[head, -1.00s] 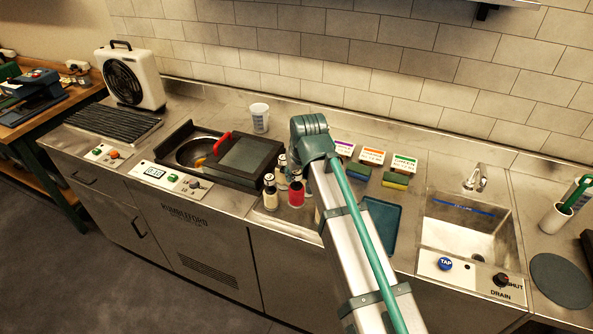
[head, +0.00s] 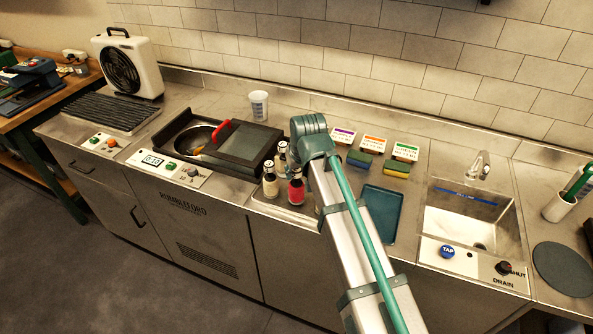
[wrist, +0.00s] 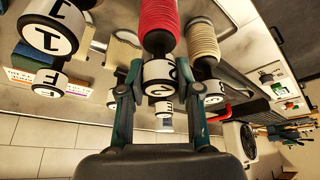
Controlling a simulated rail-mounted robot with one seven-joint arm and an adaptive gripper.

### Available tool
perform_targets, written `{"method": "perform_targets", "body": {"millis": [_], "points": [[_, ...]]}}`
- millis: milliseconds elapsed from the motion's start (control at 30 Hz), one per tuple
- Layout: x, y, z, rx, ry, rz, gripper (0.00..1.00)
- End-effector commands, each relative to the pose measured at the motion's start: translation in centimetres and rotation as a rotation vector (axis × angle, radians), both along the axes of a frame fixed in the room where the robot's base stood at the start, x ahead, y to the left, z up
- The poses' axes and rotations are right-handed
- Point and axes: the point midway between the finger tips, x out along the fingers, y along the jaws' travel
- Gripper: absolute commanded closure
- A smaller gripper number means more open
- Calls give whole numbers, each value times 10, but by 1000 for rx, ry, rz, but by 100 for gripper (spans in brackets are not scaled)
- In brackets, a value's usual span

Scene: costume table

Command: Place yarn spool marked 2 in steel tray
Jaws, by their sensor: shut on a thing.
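My gripper (wrist: 161,92) is shut on the white cap of a red yarn spool (wrist: 157,22), which hangs between its two fingers. The dark mark on that cap is partly turned away, and I cannot read it surely. In the head view the red spool (head: 296,191) is beside a cream spool (head: 270,186), and my arm hides the gripper. The cream spool in the wrist view (wrist: 203,42) is right of the red one. A steel rim (head: 262,207) shows below the spools; I cannot tell whether it is the steel tray.
More pale spools stand close behind the red one. A teal tray (head: 378,222) lies right of my arm, with sponges (head: 396,168) behind it. A lidded pan station (head: 240,150) is on the left and a sink (head: 465,222) on the right. A white cup (head: 259,105) stands behind.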

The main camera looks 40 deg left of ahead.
Motion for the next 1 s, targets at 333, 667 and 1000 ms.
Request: {"method": "perform_targets", "body": {"millis": [333,667,1000], "points": [[0,0,-4,0,0,0,100],[0,0,-8,0,0,0,100],[0,0,-10,0,0,0,100]]}}
